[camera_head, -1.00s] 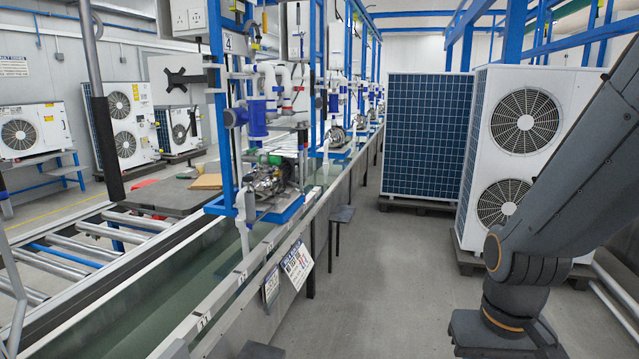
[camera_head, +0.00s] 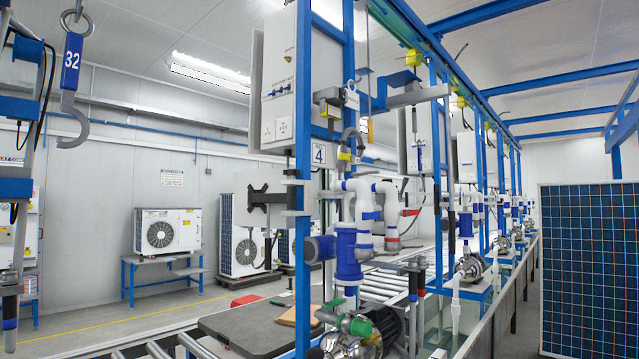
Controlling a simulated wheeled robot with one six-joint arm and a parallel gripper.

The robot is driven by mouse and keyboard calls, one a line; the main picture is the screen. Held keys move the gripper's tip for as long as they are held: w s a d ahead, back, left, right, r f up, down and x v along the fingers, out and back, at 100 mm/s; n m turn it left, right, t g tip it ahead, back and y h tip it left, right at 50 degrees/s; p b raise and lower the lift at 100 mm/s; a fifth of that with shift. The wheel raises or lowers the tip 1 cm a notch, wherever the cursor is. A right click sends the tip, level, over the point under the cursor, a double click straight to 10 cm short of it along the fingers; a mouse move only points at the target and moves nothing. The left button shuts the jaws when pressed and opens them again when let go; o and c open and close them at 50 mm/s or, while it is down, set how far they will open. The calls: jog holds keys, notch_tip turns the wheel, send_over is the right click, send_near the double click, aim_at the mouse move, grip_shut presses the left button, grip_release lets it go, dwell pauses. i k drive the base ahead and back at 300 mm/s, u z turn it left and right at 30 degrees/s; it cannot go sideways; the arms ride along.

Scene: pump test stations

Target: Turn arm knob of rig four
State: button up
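Rig four is the near blue-framed station, marked by a small white plate with a blue "4" (camera_head: 318,154). A white control box (camera_head: 282,75) is mounted high on its left side, seen at an angle. A row of small blue knobs or switches (camera_head: 277,91) sits on its face, with a small orange-yellow mark above. Lettering there is too small to read, so I cannot tell which one is the arm knob. My gripper is not in view.
Below the box, rig four has blue and white piping (camera_head: 348,250) and a pump with a green fitting (camera_head: 357,326). A numbered hook, 32, (camera_head: 72,75) hangs at upper left. A roller conveyor and dark board (camera_head: 250,330) lie below.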

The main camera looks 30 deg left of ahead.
aim_at(292, 173)
jog(key=i, duration=2.4)
jog(key=u, duration=2.25)
